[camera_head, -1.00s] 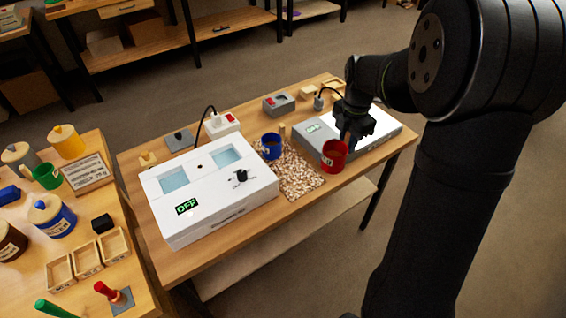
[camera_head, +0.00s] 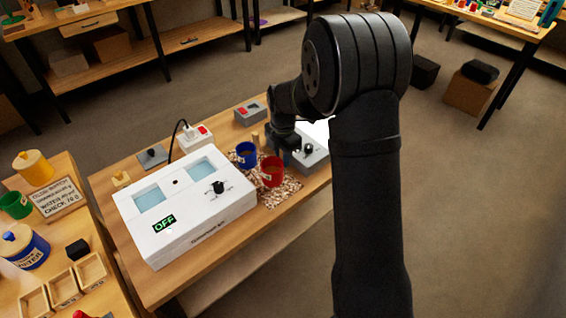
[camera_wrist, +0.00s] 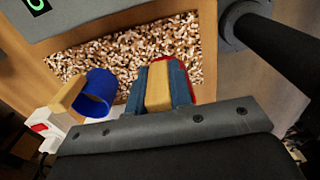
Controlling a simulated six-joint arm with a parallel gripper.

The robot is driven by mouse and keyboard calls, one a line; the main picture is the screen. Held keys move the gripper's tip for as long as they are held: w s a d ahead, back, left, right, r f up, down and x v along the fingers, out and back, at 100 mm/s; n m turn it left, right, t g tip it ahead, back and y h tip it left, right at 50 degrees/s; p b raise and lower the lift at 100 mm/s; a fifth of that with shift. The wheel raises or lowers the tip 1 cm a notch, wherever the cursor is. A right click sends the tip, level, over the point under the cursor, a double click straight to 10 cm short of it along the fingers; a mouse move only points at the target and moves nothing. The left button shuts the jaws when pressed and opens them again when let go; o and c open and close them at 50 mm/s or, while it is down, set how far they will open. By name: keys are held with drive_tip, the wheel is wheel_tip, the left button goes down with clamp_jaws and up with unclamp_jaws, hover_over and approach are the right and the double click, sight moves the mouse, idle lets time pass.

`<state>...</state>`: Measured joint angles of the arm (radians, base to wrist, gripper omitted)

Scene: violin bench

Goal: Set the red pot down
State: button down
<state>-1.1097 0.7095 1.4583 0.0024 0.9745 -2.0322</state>
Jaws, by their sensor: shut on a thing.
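The red pot (camera_head: 272,172) is upright over the speckled mat (camera_head: 284,193), in front of and right of the blue pot (camera_head: 246,153). I cannot tell whether its base touches the mat. In the wrist view my gripper's blue fingers (camera_wrist: 158,84) are shut on a wooden handle (camera_wrist: 157,88). A strip of red pot wall (camera_wrist: 184,68) shows behind them; the rest is hidden. The blue pot (camera_wrist: 96,92) with its wooden handle is left of the fingers, apart from them.
The white box (camera_head: 190,215) with an OFF display stands left of the mat. A grey device (camera_head: 312,158) is to the right, partly behind my arm. A white switch box (camera_head: 196,138) and a grey box (camera_head: 250,113) stand at the back.

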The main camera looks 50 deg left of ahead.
drive_tip(key=shift+f, duration=1.45)
drive_tip(key=shift+f, duration=0.1)
drive_tip(key=c, duration=1.3)
unclamp_jaws()
wheel_tip(320, 180, up, 12)
drive_tip(key=shift+r, duration=0.1)
wheel_tip(320, 180, down, 13)
drive_tip(key=shift+d+r, duration=0.1)
drive_tip(key=shift+r, duration=0.05)
wheel_tip(320, 180, up, 3)
drive_tip(key=shift+r, duration=0.75)
